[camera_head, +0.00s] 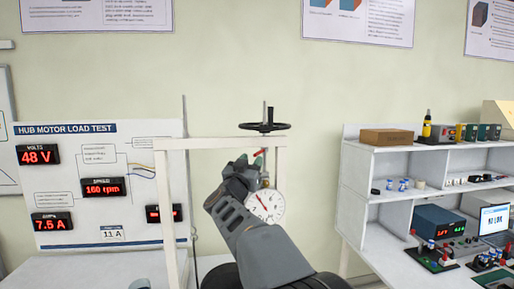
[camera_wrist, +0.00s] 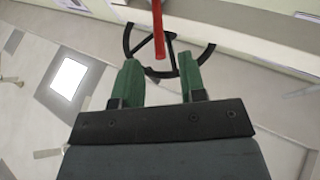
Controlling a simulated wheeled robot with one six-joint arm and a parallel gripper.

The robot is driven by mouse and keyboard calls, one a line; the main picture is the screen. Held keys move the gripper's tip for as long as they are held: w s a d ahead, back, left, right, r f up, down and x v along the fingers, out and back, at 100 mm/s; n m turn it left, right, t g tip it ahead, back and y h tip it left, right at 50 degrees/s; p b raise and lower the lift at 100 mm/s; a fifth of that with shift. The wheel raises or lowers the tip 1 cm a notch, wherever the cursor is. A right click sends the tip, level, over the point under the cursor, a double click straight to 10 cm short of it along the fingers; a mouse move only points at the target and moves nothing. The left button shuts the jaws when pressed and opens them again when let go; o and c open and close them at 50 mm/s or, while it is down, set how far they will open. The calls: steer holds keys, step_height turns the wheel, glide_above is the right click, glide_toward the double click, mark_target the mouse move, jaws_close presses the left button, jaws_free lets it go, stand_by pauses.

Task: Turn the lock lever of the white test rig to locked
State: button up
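The white test rig (camera_head: 215,144) is a white upright frame with a black handwheel (camera_head: 264,127) on top and a round dial gauge (camera_head: 265,206) below its crossbar. The red lock lever (camera_head: 261,152) shows in part just beyond my gripper (camera_head: 250,160). In the wrist view the red lever (camera_wrist: 158,30) points down from the top edge, its end in line with the gap between the green fingertips of my gripper (camera_wrist: 161,72). The fingers are apart, and I see nothing held. The handwheel (camera_wrist: 135,45) shows behind the lever. My arm hides part of the frame and gauge.
A hub motor load test panel (camera_head: 95,185) with red displays stands at the left. A white shelf unit (camera_head: 400,165) with boxes and instruments stands at the right. Posters (camera_head: 358,20) hang on the wall behind. The space above the handwheel is clear.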

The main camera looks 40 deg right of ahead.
steer(key=shift+p+x, duration=0.85)
steer(key=shift+x, duration=1.9)
jaws_close()
